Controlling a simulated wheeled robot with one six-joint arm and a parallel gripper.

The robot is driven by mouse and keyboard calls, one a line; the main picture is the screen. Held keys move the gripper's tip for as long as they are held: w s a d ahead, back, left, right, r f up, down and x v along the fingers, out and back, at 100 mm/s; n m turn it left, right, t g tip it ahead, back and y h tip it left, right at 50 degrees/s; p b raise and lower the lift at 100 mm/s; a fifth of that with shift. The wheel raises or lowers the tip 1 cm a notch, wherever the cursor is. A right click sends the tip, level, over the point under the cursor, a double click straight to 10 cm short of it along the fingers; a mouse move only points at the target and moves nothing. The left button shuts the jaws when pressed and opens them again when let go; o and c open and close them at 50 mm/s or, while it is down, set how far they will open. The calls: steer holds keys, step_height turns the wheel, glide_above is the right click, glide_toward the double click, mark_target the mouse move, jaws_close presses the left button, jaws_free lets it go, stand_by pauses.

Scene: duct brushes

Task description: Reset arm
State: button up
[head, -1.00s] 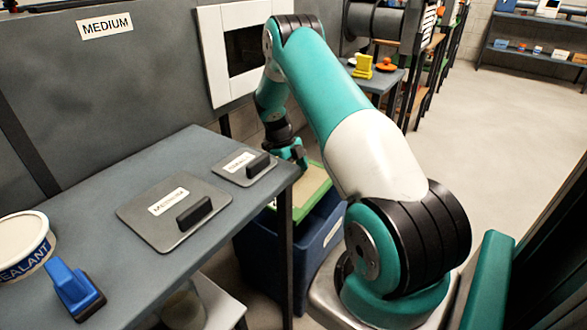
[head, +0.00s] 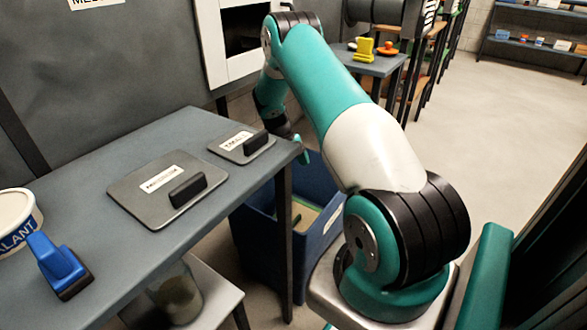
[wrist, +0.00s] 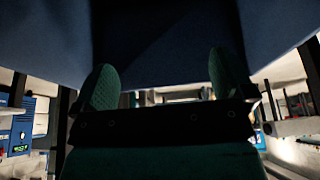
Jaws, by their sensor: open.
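My arm reaches over the workbench's far corner to the blue bin (head: 262,235). My gripper (head: 302,150) is mostly hidden in the head view; a teal fingertip shows just above the bin. In the wrist view its two green fingers (wrist: 162,85) stand wide apart with nothing between them. A dark blue surface fills the top of that view, probably the bin. A panel with a green edge and beige face (head: 305,216) lies low inside the bin, apart from the visible fingertip.
The grey workbench (head: 130,145) holds a medium lid plate (head: 150,190), a smaller lid plate (head: 232,146), a blue-handled brush (head: 58,265) and a sealant tub (head: 15,222). A wall opening (head: 245,28) is behind the arm. Floor (head: 480,130) at right is clear.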

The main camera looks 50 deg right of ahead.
steer(key=p+v, duration=0.2)
steer(key=v, duration=0.5)
steer(key=shift+r, duration=0.25)
